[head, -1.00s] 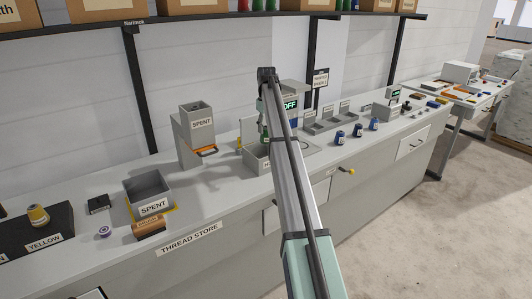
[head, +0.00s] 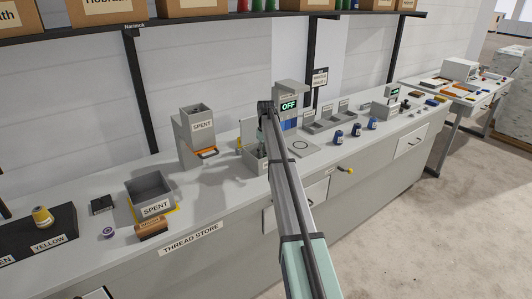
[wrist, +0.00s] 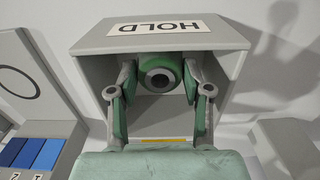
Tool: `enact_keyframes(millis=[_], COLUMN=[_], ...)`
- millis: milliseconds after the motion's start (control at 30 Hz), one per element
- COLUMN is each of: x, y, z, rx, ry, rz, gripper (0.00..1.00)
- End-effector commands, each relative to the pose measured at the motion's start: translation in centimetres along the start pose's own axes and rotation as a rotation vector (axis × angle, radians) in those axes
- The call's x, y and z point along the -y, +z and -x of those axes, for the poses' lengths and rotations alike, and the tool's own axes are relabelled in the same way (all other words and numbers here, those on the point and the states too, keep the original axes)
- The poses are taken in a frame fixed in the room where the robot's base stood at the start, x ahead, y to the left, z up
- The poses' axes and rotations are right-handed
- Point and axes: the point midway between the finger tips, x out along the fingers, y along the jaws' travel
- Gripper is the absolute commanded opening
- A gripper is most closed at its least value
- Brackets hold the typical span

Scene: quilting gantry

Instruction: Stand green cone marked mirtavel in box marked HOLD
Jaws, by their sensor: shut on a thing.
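My gripper (head: 262,138) reaches down at the HOLD box (head: 252,160) in the head view. In the wrist view, the grey HOLD box (wrist: 88,58) has its label upside down at the top. My gripper's two fingers (wrist: 160,82) are shut on a green cone (wrist: 171,62), seen end-on with a dark round hole. The cone and fingertips show within the box's opening. The cone's base is hidden, so I cannot tell whether it touches the box floor. No marking on the cone can be read. In the head view the arm hides the cone.
An OFF machine (head: 289,98) is just behind the arm.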

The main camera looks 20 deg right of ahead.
Motion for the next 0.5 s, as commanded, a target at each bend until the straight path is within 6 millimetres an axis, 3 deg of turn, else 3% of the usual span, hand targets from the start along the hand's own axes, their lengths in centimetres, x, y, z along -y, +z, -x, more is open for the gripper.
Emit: enact_keyframes(millis=[300, 333, 367, 400, 500], x=[-0.01, -0.01, -0.01, -0.01, -0.01], y=[-0.01, -0.02, -0.02, -0.02, -0.02], z=[-0.27, -0.21, -0.20, -0.19, -0.19], rx=[0.000, -0.001, -0.001, -0.001, -0.001], ry=[0.000, 0.000, 0.000, 0.000, 0.000], rz=[0.000, 0.000, 0.000, 0.000, 0.000], gripper=[0.07, 0.60, 0.70, 0.74, 0.74])
